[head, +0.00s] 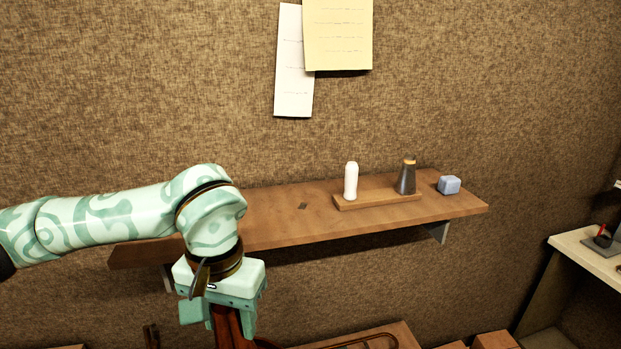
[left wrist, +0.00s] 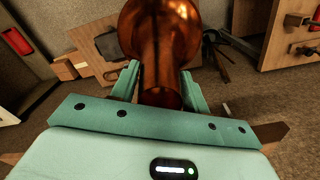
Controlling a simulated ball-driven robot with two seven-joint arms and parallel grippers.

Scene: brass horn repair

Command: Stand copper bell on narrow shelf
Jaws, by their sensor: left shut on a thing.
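The copper bell (left wrist: 162,40) fills the top middle of the left wrist view, shiny and reddish brown, narrow near my gripper and flaring away from it. My left gripper (left wrist: 160,88) is shut on its narrow end. In the head view my left gripper (head: 222,318) is in front of and below the shelf's front edge, and only a dark reddish part of the bell (head: 228,327) shows under it. The narrow shelf (head: 270,228) is a brown wooden board on the wall. My right gripper is not in view.
The shelf left of the tray is clear except for a small dark mark (head: 302,206).

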